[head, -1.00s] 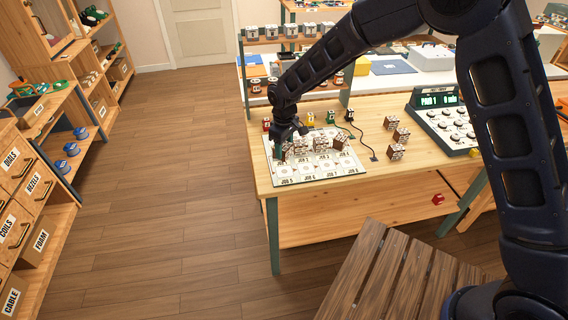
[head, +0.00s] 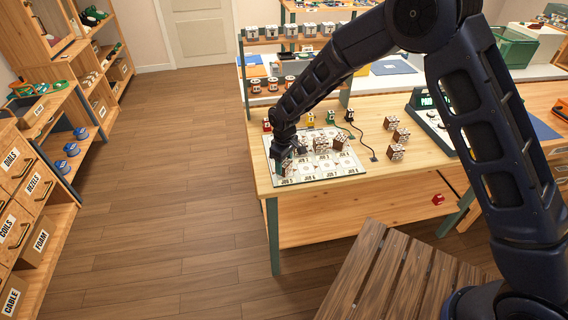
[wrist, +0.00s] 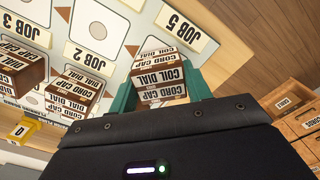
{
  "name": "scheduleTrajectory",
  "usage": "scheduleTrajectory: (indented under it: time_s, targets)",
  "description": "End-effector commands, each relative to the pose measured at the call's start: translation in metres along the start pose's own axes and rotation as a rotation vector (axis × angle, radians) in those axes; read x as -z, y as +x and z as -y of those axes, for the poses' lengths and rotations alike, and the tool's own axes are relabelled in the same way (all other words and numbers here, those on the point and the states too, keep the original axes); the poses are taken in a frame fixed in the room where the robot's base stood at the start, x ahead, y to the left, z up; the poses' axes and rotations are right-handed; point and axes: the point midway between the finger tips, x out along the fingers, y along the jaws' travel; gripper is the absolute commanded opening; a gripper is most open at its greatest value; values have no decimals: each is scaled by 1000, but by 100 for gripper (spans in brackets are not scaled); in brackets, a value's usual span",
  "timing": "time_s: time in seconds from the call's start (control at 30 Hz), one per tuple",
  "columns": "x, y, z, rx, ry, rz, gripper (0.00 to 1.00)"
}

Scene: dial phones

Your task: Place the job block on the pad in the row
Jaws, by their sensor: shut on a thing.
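My gripper (wrist: 160,85) is shut on a brown-sided job block (wrist: 162,70) with white faces reading "CORD CAP" and "COIL DIAL". The green fingers are on either side of it. In the head view my gripper (head: 286,152) is over the near-left part of the white pad board (head: 345,170). In the wrist view a circular pad (wrist: 148,4) shows just past the held block, beside the "JOB 5" label (wrist: 181,27). The "JOB 2" label (wrist: 85,56) lies to its left. The held block's underside is hidden, so I cannot tell whether it touches the board.
Other job blocks (wrist: 72,95) stand on the board at left in the wrist view. Loose blocks (head: 397,152) stand on the table right of the board. A black cable (head: 366,145) and small coloured pieces (head: 331,116) are nearby. A drawer cabinet (head: 22,190) is far left.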

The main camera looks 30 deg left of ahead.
Motion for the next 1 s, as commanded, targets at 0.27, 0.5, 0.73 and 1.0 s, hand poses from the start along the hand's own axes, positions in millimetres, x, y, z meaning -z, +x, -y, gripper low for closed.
scheduleTrajectory:
  time_s: [0.27, 0.5, 0.73, 1.0]
  targets:
    - [0, 2, 0, 0, 0, 0, 70]
    - [0, 1, 0, 0, 0, 0, 70]
    - [0, -21, -1, 0, 1, -2, 70]
    - [0, -73, 0, 0, 1, -3, 70]
